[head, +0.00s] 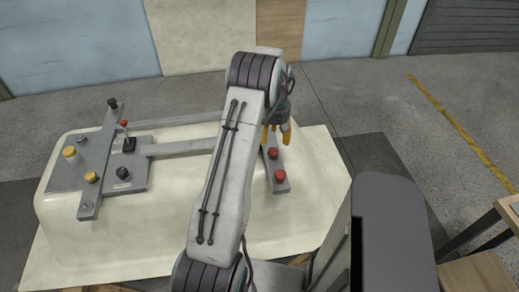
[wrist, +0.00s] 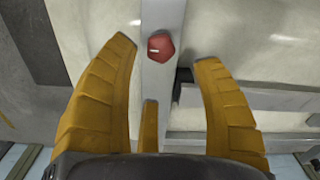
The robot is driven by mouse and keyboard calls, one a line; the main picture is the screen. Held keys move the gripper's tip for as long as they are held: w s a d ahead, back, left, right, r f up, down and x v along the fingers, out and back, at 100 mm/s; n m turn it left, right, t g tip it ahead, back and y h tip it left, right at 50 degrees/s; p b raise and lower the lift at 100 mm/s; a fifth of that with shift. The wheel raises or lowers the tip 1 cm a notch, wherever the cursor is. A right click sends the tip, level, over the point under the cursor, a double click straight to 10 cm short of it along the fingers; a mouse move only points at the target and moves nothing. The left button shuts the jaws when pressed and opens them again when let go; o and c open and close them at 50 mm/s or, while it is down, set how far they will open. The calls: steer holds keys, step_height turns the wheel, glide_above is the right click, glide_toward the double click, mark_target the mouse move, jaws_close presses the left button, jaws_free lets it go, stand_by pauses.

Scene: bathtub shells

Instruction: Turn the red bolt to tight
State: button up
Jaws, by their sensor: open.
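In the head view two red bolts stand on the right grey strip of the pale tub shell: an upper one (head: 273,153) and a lower one (head: 280,176). My gripper (head: 275,135) is over the strip's upper end, close to the upper bolt. In the wrist view one red hexagonal bolt (wrist: 160,47) with a short white mark on its head sits on the grey strip (wrist: 162,15). My open gripper (wrist: 166,54) has its yellow fingers to the left and right of this bolt in the picture, apart from it and empty. I cannot tell which red bolt this is.
A black knob (wrist: 183,78) is near the right finger in the wrist view. A wooden table (head: 485,265) stands at the right.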

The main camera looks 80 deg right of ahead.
mark_target(273, 150)
steer(key=shift+w+n, duration=0.15)
steer(key=shift+n, duration=0.25)
steer(key=n, duration=0.3)
steer(key=shift+f+n, duration=0.1)
steer(key=shift+n, duration=0.2)
steer(key=shift+f+p, duration=0.85)
steer(key=shift+f, duration=2.65)
steer(key=c, duration=1.2)
